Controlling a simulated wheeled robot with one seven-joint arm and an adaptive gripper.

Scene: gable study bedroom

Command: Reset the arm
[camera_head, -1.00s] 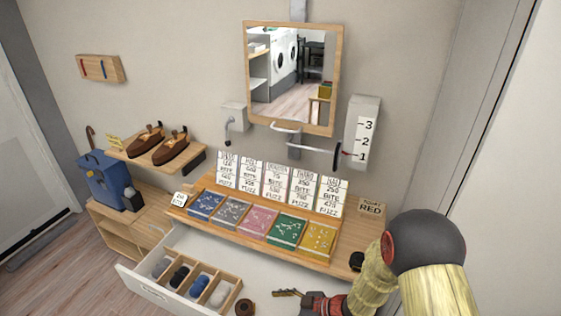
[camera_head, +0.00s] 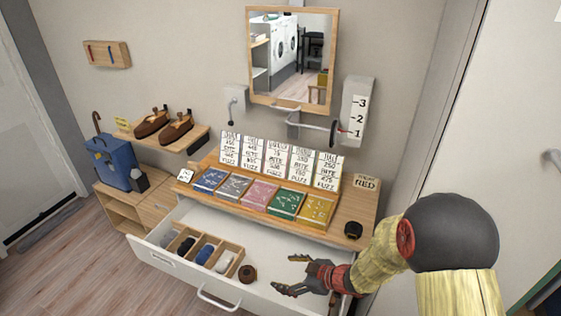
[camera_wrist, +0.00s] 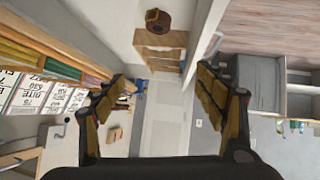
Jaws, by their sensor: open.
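My gripper (camera_head: 290,275) is open and empty in the head view. It hangs over the right part of the open white drawer (camera_head: 222,296), with its fingers spread and pointing left. A dark brown roll (camera_head: 247,273) lies in the drawer just left of the fingertips, apart from them. In the wrist view, the two fingers (camera_wrist: 160,100) stand wide apart with nothing between them. The brown roll (camera_wrist: 158,21) shows there beyond the fingers near the top.
The wooden desk top (camera_head: 345,215) holds several coloured sample trays and white cards behind the drawer. A divided wooden box (camera_head: 232,246) sits in the drawer's left part. A mirror (camera_head: 294,58) and shoe shelf (camera_head: 190,142) are on the wall. Floor is clear at left.

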